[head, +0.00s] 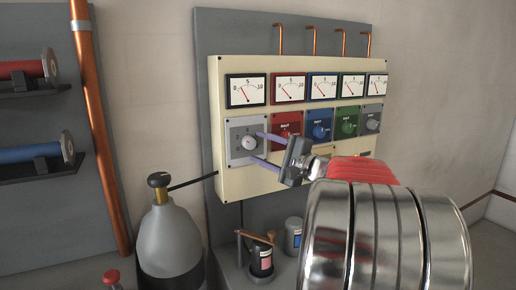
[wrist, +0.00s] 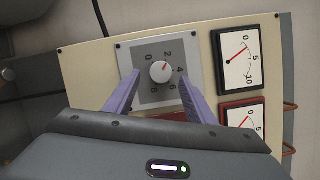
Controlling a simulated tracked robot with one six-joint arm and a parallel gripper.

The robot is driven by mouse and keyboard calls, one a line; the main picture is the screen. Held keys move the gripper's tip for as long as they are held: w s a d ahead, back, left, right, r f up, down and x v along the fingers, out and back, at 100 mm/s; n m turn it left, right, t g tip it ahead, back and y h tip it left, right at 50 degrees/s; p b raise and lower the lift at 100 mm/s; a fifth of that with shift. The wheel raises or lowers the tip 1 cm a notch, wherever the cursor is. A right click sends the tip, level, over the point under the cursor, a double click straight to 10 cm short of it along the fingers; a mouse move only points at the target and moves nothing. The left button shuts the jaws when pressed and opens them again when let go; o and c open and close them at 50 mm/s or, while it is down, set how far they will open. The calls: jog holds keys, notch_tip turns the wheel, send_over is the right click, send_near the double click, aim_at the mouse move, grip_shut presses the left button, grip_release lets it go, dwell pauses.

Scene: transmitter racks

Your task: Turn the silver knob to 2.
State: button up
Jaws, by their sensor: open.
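The silver knob (head: 249,142) is a small round knob on a light grey square plate at the left end of the cream panel. In the wrist view the knob (wrist: 160,72) sits amid printed numbers, with a small red mark on its face; the mark points towards the upper right, near the 2 as pictured, but its exact setting is too small to read. My gripper (head: 257,147) is open, its two purple fingers reaching towards the plate. In the wrist view the gripper (wrist: 160,82) has one finger on each side of the knob, apart from it.
The cream panel (head: 222,185) also carries red (head: 287,131), blue (head: 321,130), green (head: 347,123) and grey (head: 372,118) knob plates, with dial gauges above. A grey gas cylinder (head: 168,240) stands below left. A small can (head: 260,262) with a wooden-handled tool stands below the panel.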

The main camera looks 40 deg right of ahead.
aim_at(249, 143)
jog(key=s, duration=1.1)
jog(key=shift+s+d+f, duration=0.2)
jog(key=shift+d+f, duration=0.05)
jog(key=shift+f, duration=0.15)
jog(key=a+m+h, duration=0.1)
jog(key=m, duration=0.4)
jog(key=a+m+h, duration=0.2)
jog(key=m, duration=0.3)
jog(key=a+m+h, duration=0.1)
jog(key=m+h, duration=0.1)
jog(key=m, duration=0.3)
jog(key=shift+w+a+r+g, duration=0.25)
jog(key=shift+w+r+g, duration=0.1)
jog(key=shift+g, duration=0.05)
jog(key=shift+w, duration=0.1)
jog(key=x, duration=1.3)
jog(key=shift+w+d, duration=0.1)
jog(key=shift+w, duration=0.2)
